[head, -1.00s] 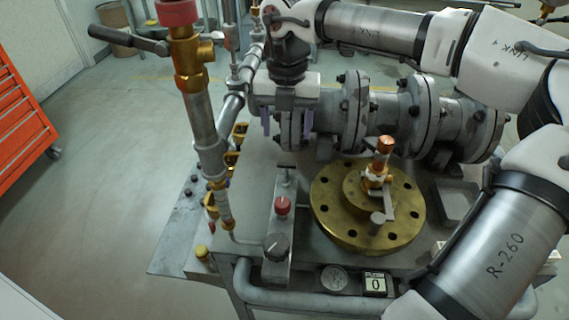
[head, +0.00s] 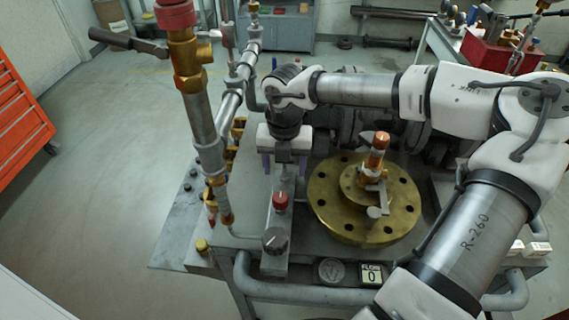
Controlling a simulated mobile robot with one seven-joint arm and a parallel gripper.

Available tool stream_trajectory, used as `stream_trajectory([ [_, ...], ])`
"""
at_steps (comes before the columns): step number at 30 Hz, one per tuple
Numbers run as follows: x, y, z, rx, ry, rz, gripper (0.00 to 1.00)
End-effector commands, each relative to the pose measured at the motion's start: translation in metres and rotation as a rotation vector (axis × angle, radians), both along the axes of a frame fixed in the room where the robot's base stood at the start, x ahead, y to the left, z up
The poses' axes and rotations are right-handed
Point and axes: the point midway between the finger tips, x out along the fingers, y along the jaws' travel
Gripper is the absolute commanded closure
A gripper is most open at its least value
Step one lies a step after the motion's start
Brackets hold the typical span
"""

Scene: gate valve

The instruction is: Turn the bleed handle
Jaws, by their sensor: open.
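A small T-shaped handle stands at the far end of the narrow grey valve block (head: 281,230), behind a red knob (head: 280,201) and a dark knob (head: 275,240). I take the T-shaped handle for the bleed handle; no label on it is readable. My gripper (head: 285,166) points down with its two purple fingers apart. It is over the far end of the block, at the T-shaped handle, which the gripper now largely hides. The handle seems to lie between the fingers, but I cannot tell whether they touch it.
A brass flange (head: 332,215) with a copper-topped fitting (head: 376,152) stands close to the right. A vertical pipe (head: 200,115) with brass fittings and a black lever (head: 127,42) rises at the left. A display (head: 371,275) reads 0. Grey flanged piping lies behind my arm.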

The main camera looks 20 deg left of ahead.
Motion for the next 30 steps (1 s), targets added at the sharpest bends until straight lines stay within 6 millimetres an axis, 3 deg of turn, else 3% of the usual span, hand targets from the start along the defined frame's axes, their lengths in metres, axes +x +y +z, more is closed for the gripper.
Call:
stream_trajectory([
  [2,0.0000,0.0000,0.0001,0.000,0.000,0.000,0.38],
  [12,0.0000,0.0000,0.0004,0.000,0.000,0.000,0.83],
  [23,0.0000,0.0001,-0.0014,0.001,0.000,0.057,0.83],
  [30,-0.0001,0.0002,-0.0031,0.002,0.001,0.216,0.83],
])
